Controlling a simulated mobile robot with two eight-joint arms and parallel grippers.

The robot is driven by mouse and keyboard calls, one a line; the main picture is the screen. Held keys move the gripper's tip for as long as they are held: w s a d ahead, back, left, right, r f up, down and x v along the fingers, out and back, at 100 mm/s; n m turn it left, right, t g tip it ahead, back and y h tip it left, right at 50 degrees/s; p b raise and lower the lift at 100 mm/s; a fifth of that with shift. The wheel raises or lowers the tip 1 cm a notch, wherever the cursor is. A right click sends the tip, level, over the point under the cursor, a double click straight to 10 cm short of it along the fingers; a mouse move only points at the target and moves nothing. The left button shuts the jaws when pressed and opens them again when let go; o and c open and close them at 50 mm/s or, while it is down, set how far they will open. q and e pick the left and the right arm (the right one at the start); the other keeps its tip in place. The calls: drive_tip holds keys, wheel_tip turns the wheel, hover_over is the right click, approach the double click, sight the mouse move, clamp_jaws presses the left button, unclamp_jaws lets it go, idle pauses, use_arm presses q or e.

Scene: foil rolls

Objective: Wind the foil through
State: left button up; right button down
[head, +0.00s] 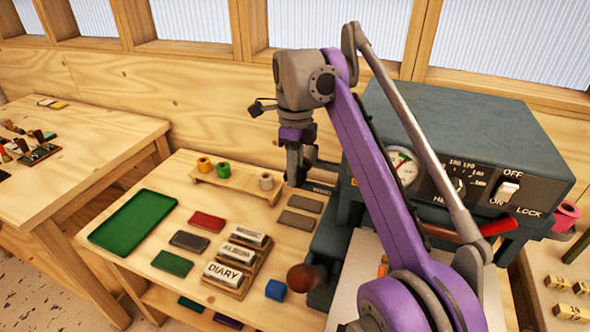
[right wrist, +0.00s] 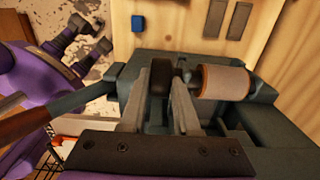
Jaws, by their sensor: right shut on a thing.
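The dark grey-green foil machine (head: 470,130) stands at the right of the bench, with a dial, a knob and a switch. My right gripper (head: 298,178) is at its left side, pointing down. In the right wrist view the right gripper (right wrist: 166,88) is shut on a dark round knob (right wrist: 164,72). A pink roll (head: 565,212) is at the machine's right side. My left gripper (right wrist: 90,36) shows in the right wrist view, apparently open and empty. Any foil strip is hidden.
A wooden rack (head: 235,182) holds yellow, green and tan rolls. A green tray (head: 133,220), label blocks including DIARY (head: 226,275), and a blue cube (head: 275,290) lie on the bench. A round brown handle (head: 301,277) juts out in front. A red lever (head: 498,226) projects at right.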

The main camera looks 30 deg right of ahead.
drive_tip(key=shift+s+d+t+y, duration=0.25)
drive_tip(key=shift+s+t+y, duration=0.05)
drive_tip(key=shift+t+y, duration=0.55)
drive_tip(key=shift+f+t+y, duration=0.1)
drive_tip(key=shift+t+y, duration=0.45)
drive_tip(key=shift+t, duration=0.2)
drive_tip(key=c, duration=0.6)
unclamp_jaws()
drive_tip(key=shift+c, duration=0.2)
wheel_tip(320, 180, up, 10)
drive_tip(key=shift+r+p, duration=0.1)
drive_tip(key=shift+p, duration=1.1)
